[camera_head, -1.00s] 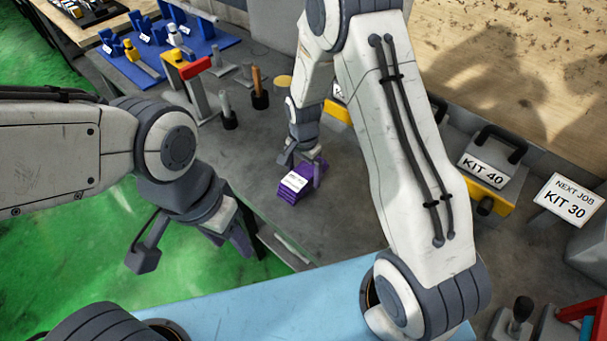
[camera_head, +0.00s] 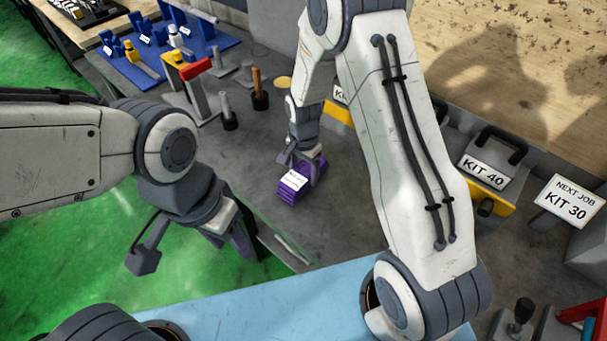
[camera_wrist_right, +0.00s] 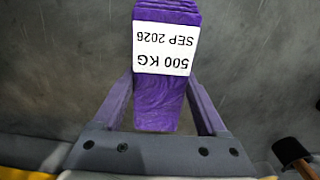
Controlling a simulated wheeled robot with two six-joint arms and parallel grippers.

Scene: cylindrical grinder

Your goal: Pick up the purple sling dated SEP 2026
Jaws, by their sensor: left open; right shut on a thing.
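The purple sling (camera_head: 293,189) is a folded bundle with a white label, over the grey bench top in the head view. In the right wrist view the sling (camera_wrist_right: 160,104) shows its label upside down, reading 500 KG and SEP 2026. My right gripper (camera_head: 303,166) is shut on the sling from above; its two fingers (camera_wrist_right: 157,108) lie along both sides of the bundle. Whether the sling touches the bench cannot be told. My left gripper (camera_head: 240,245) is open and empty, left of the bench over the green floor.
A KIT 40 case (camera_head: 487,160) and a NEXT JOB KIT 30 sign (camera_head: 569,202) stand at the right. Blue racks (camera_head: 145,55), a red-topped stand (camera_head: 197,80) and wooden-handled tool (camera_head: 258,90) are at the back left. The bench around the sling is clear.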

